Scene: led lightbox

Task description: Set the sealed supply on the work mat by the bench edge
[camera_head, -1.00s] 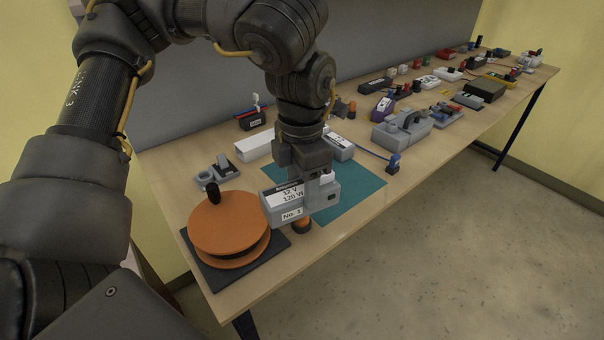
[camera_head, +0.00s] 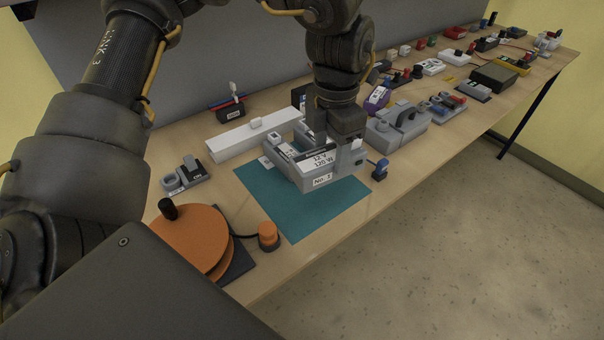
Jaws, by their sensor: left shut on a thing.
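The sealed supply (camera_head: 325,178) is a grey box with a white label reading 12 V 120 W and a tag No. 1. My left gripper (camera_head: 337,150) is shut on it from above. It is over the right part of the teal work mat (camera_head: 290,219); I cannot tell whether it touches the mat. The mat lies by the front edge of the wooden bench (camera_head: 262,286). Behind the supply, another grey labelled box (camera_head: 282,147) is partly hidden. My right gripper is not in view.
An orange reel (camera_head: 190,240) on a dark base and an orange button (camera_head: 268,236) stand left of the mat. A long white box (camera_head: 240,138) lies behind it. The mat's front left is clear.

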